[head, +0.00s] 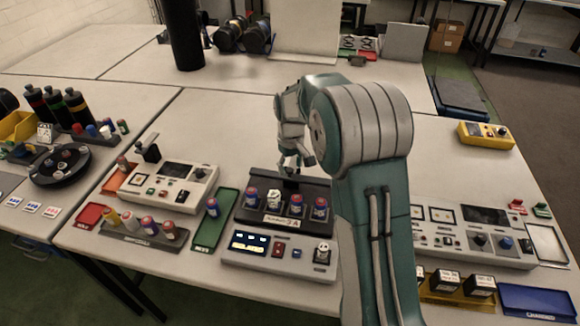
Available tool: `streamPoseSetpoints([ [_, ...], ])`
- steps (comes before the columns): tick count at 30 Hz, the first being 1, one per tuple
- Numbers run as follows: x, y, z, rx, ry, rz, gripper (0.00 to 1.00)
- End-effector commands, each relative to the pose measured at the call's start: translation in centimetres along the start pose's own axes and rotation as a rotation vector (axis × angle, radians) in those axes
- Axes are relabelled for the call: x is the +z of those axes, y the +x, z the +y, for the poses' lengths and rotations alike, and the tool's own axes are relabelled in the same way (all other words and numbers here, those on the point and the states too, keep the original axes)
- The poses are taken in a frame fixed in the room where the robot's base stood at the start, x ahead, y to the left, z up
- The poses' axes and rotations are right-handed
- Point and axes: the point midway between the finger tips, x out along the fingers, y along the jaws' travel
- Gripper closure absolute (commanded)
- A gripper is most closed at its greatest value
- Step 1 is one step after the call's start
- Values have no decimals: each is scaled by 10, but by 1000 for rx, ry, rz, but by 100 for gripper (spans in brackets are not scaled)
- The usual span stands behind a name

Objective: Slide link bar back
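A dark rack (262,216) stands at the middle of the table, holding a row of several cylinders with red and blue tops (295,205). A black raised part (312,190) runs along the back of the rack; I cannot tell whether it is the link bar. My gripper (290,168) points down just above and behind this part, near its middle. Its fingers are small and partly merged with the dark rack, so I cannot tell whether they are open or touching anything. My arm hides the rack's right end.
A white console with a lit display (247,242) sits in front of the rack. A green tray (213,222) and a tester box (168,186) stand to the left. A large white console (470,240) and yellow meter (486,134) are at right. The table behind the rack is mostly clear.

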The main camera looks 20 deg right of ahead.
Motion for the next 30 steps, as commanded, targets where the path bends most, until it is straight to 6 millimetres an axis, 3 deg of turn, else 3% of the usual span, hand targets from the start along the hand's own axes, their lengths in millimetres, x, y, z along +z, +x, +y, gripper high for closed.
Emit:
streamPoseSetpoints([
  [7,1,-1,-1,0,-1,-1,33],
  [11,0,-12,-1,0,-1,1,33],
  [24,-1,-97,1,0,-1,2,33],
  [30,-1,-117,1,0,-1,-1,33],
])
